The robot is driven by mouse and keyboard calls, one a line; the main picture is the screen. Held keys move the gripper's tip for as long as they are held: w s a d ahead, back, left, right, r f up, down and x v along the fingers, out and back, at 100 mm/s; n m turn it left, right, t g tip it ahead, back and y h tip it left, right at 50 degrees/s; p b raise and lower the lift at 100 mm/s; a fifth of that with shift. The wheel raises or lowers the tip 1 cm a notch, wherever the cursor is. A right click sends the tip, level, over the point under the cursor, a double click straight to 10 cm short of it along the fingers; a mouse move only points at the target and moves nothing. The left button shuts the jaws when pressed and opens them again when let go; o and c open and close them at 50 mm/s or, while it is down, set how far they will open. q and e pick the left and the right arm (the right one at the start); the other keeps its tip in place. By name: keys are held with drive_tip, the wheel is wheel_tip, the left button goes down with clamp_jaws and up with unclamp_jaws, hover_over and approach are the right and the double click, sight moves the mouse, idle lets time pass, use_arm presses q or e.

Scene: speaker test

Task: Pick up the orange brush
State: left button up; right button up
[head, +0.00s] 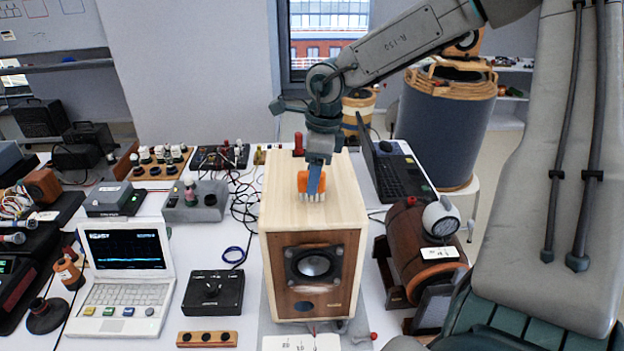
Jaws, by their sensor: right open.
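The orange brush (303,184) stands bristles down on the pale wooden top of the speaker box (283,200). Its short pale bristles show at the bottom. My right gripper (316,180) comes down from above at the brush, with a blue finger in front of the brush's middle. The gripper is open, and the finger hides part of the orange body. I cannot tell whether the finger touches the brush. My left gripper is not in view.
A small laptop (126,262) and a black control box (213,293) stand left of the speaker. A dark open laptop (400,175) and a brown cylinder on a stand (408,250) are to its right. Cables and several instruments crowd the left of the white table.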

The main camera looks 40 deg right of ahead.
drive_tip(key=shift+w+a+f+p, duration=0.1)
drive_tip(key=shift+a+f+p, duration=0.1)
drive_tip(key=shift+f, duration=0.25)
drive_tip(key=shift+a+f+p, duration=0.1)
drive_tip(key=shift+f+p, duration=0.05)
drive_tip(key=shift+f, duration=0.3)
drive_tip(key=shift+w+f, duration=0.1)
drive_tip(key=shift+f, duration=0.45)
drive_tip(key=shift+c, duration=0.4)
drive_tip(key=c, duration=1)
drive_tip(key=shift+r, duration=0.1)
